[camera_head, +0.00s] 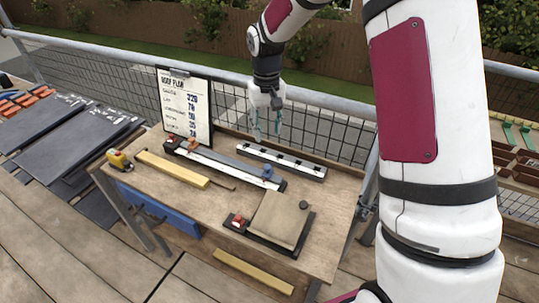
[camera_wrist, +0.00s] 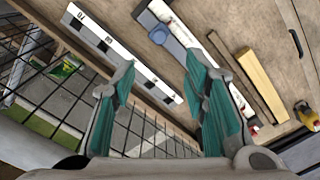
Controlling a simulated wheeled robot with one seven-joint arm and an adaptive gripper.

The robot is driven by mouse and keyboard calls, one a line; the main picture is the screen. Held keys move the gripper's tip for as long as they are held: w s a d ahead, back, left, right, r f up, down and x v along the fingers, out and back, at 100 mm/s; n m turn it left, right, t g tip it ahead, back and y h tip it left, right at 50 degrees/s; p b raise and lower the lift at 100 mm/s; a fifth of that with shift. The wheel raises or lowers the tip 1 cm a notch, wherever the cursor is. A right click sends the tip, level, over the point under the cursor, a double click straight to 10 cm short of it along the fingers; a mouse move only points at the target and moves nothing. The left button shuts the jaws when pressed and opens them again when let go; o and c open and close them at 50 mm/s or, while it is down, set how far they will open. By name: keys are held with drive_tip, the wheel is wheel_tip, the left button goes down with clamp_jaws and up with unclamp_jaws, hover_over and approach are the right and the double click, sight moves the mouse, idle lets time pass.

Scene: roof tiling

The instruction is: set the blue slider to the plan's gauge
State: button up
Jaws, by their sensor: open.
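The plan board (camera_head: 186,106) stands on the workbench's back left; its top line appears to read gauge 320, with smaller lines below. The blue slider (camera_head: 267,173) sits near the right end of a long pale rail (camera_head: 225,164); a red-orange piece (camera_head: 192,144) sits towards the rail's left end. The blue slider also shows at the top of the wrist view (camera_wrist: 158,35). A white scale bar with black marks (camera_head: 281,160) lies behind the rail. My gripper (camera_head: 266,132) is open and empty, above the bench's back edge, apart from the slider; its teal fingers show in the wrist view (camera_wrist: 160,62).
A brown tile in a dark jig (camera_head: 280,219) lies at the front right of the bench. A wooden batten (camera_head: 172,169) and a yellow tape measure (camera_head: 119,160) lie at the left. A metal railing with mesh (camera_head: 325,115) runs behind the bench. Dark slates (camera_head: 70,138) lie farther left.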

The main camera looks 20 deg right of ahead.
sight(267, 166)
wheel_tip(267, 166, down, 14)
drive_tip(key=shift+w+f+p, duration=0.1)
drive_tip(key=shift+w+p, duration=0.05)
drive_tip(key=shift+p, duration=0.45)
clamp_jaws()
